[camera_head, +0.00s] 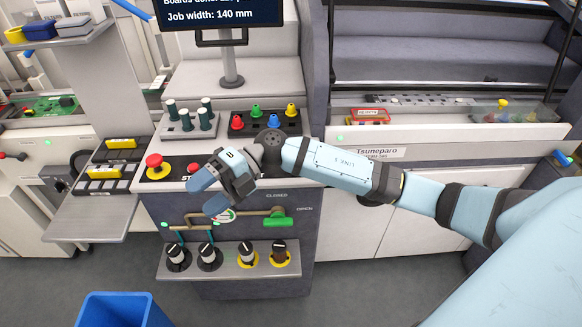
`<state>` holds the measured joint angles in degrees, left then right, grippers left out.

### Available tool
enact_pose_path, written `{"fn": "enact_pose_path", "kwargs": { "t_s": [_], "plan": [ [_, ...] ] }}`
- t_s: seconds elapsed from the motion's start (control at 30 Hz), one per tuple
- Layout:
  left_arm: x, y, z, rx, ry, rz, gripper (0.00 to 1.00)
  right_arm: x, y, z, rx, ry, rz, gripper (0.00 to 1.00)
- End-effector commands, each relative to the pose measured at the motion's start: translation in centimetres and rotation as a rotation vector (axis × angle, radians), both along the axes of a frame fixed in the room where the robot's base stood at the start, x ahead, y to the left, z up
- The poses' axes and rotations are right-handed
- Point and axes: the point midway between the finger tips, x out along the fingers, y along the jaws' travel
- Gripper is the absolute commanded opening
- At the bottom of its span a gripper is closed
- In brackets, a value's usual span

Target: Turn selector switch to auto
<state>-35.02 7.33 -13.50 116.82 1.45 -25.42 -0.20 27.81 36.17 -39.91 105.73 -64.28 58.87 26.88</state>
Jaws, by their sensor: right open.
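My right arm reaches in from the right across the front of the grey machine cabinet. My right gripper (207,193) is open, with its light-blue fingers pointing left over the front edge of the control panel (179,182). No object shows between the fingers. A red mushroom button (154,161) on a yellow base stands on the panel left of the gripper. A smaller red button (193,168) sits just behind the fingers. I cannot make out the selector switch or an auto mark; the gripper and wrist hide part of the panel. My left gripper is not in view.
Below the gripper are a pipe with a green valve handle (279,222) and a shelf (226,272) with several black-topped items. Behind stand a row of coloured cones (254,113), a grey peg block (190,128) and a monitor (224,14). A blue bin (122,310) is at the front.

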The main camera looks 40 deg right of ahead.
Motion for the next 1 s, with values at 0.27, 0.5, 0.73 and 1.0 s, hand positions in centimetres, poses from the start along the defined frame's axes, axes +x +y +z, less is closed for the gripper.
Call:
{"fn": "enact_pose_path", "kwargs": {
  "t_s": [0.27, 0.5, 0.73, 1.0],
  "plan": [
    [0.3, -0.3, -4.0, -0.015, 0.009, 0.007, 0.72, 6.1, -13.1, -1.7, -0.825, -0.185, 0.118, 0.66],
    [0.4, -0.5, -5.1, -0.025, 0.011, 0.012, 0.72, 8.9, -23.4, 2.0, -1.29, -0.159, -0.003, 0.66],
    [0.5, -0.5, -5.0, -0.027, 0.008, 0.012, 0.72, 9.2, -25.9, 2.6, -1.395, -0.135, -0.046, 0.66],
    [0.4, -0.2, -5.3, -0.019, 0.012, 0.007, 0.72, 9.0, -25.8, -2.5, -1.391, -0.133, -0.04, 0.66]
  ]
}}
